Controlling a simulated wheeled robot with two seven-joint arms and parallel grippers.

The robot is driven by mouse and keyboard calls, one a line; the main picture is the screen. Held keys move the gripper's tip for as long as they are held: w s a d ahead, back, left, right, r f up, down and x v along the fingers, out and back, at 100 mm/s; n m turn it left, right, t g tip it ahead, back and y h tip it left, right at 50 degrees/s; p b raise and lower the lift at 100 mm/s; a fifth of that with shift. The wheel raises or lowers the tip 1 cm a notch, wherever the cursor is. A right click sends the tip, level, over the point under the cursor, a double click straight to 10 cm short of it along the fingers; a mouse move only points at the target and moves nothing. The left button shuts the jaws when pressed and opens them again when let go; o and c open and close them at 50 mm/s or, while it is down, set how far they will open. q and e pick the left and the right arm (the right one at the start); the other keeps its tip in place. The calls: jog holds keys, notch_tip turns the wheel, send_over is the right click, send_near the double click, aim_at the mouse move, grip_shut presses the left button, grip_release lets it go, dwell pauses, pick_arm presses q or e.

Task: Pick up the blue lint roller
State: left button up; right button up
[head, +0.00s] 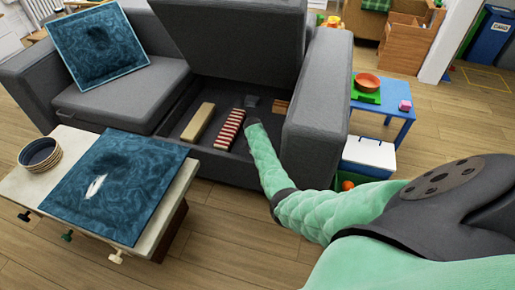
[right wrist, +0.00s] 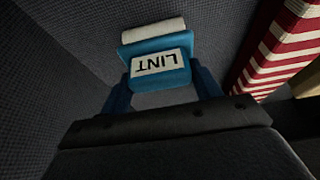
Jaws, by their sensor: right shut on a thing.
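The blue lint roller (right wrist: 158,66), with a white roll and a white label reading LINT, is in the right wrist view. My right gripper (right wrist: 162,88) is shut on it, with one dark blue finger on each side of its body. In the head view my right arm reaches into the open storage well of the grey sofa (head: 318,110). The dark wrist end (head: 252,121) is beside a red-and-white striped box. I cannot make out the roller clearly in the head view, nor tell whether it is clear of the well floor. My left gripper is not in view.
The striped box (head: 229,130) also shows in the right wrist view (right wrist: 283,50). A beige block (head: 198,122) and a small wooden item (head: 281,106) lie in the well. The raised seat lid (head: 235,40) stands behind. A table (head: 70,142) with a blue cushion is front left.

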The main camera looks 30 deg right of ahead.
notch_tip(320, 180, up, 10)
jog(key=shift+p, duration=0.65)
